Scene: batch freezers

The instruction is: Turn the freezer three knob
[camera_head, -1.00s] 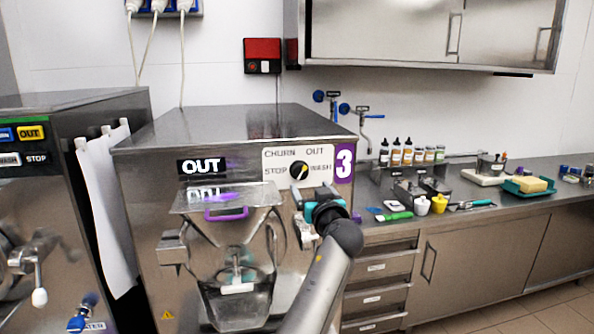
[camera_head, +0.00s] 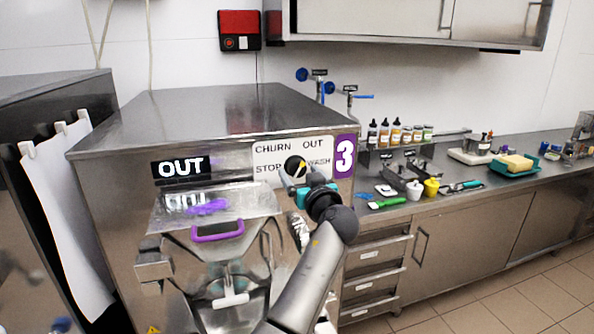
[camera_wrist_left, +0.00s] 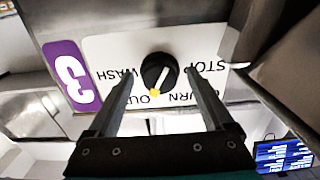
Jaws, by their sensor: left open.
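The freezer three knob (camera_head: 294,166) is black with a yellow pointer. It sits on a white label panel marked CHURN, OUT, STOP and WASH, beside a purple "3" plate (camera_head: 344,157). The knob also shows in the left wrist view (camera_wrist_left: 158,72), where its yellow tip points toward the word OUT. The freezer's display (camera_head: 181,167) reads OUT. My left gripper (camera_head: 291,184) is open in front of the knob. In the left wrist view, its two fingertips (camera_wrist_left: 158,78) lie on either side of the knob. I cannot tell whether they touch it. My right gripper is out of view.
A clear hopper with a purple handle (camera_head: 217,231) sticks out of the freezer front, left of my arm. A counter (camera_head: 455,197) with bottles and small tools runs to the right. Another freezer (camera_head: 45,88) stands at the left.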

